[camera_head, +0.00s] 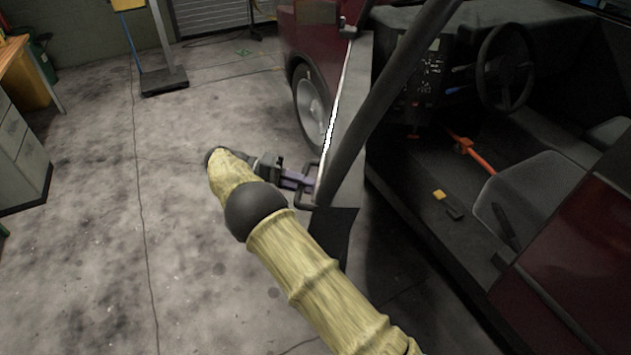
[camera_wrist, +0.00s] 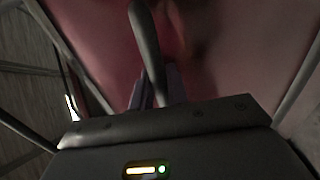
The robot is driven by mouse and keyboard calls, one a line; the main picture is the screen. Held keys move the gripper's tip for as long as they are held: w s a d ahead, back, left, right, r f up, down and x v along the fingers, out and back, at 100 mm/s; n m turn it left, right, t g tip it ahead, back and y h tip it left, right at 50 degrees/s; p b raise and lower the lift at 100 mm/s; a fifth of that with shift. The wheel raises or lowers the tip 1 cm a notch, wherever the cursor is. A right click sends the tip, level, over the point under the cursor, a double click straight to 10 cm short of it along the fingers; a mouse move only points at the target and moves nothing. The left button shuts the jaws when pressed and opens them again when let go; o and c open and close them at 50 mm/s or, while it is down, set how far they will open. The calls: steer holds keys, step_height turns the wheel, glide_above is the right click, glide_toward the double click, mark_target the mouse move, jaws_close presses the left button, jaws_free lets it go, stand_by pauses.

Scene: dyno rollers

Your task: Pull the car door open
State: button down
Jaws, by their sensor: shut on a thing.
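The car door (camera_head: 345,150) stands swung out from the dark red car, seen nearly edge-on in the head view, with a wide gap to the cabin. Its handle (camera_head: 312,172) is a dark bar on the door's outer side. My gripper (camera_head: 303,180) is shut on this handle, reaching it from the left. In the wrist view the handle (camera_wrist: 150,50) runs down between the fingers (camera_wrist: 158,88), in front of the reddish door panel (camera_wrist: 215,45). The fingertips are partly hidden by the handle and shadow.
The open cabin shows a steering wheel (camera_head: 505,67), a seat (camera_head: 535,200) and an orange bar (camera_head: 475,152). The front wheel (camera_head: 310,105) is beyond the door. A drawer cabinet (camera_head: 20,150) and a stand (camera_head: 165,80) are at left. The concrete floor (camera_head: 100,250) between is clear.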

steer(key=shift+w+a, duration=0.1)
steer(key=shift+a, duration=0.15)
steer(key=c, duration=1.4)
jaws_free()
steer(key=shift+w, duration=0.1)
steer(key=shift+c, duration=0.2)
steer(key=shift+a, duration=0.1)
